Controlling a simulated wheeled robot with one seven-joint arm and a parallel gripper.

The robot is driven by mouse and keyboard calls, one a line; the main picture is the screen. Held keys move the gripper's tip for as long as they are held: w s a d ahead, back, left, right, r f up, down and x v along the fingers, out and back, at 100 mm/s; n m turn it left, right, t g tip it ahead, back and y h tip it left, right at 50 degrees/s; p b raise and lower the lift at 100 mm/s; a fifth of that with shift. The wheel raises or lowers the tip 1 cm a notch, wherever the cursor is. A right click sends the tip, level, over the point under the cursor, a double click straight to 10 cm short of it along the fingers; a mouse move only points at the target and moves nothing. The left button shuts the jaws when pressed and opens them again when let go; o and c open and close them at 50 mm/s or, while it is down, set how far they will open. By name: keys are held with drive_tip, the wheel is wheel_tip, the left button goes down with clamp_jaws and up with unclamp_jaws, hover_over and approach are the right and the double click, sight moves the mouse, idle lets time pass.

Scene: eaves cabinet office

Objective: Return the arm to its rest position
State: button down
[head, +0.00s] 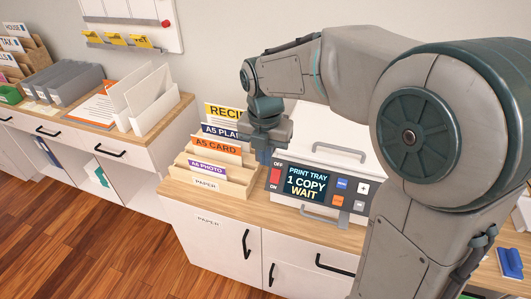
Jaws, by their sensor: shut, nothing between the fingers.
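My arm reaches in from the right and bends over the cabinet top in the head view. My gripper (264,155) points down at its end, between the paper rack (212,180) and the printer panel (322,188). It is shut and holds nothing. The fingertips are small and partly lost against the things behind them. I cannot tell whether they touch the rack or the printer.
The rack holds labelled cards, such as A5 CARD (216,146). The panel reads "PRINT TRAY 1 COPY WAIT". A white printer lid (335,150) stands behind my gripper. Wooden floor (90,215) is clear in front.

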drive_tip(key=s+d+m+t, duration=0.1)
drive_tip(key=s+d+m, duration=0.5)
drive_tip(key=m, duration=0.9)
drive_tip(key=s+d+m+t, duration=0.1)
drive_tip(key=s+d+m, duration=0.6)
drive_tip(key=m, duration=0.9)
drive_tip(key=shift+s+d+r+m+t, duration=0.2)
drive_tip(key=shift+s+m+t, duration=0.15)
drive_tip(key=shift+s, duration=1)
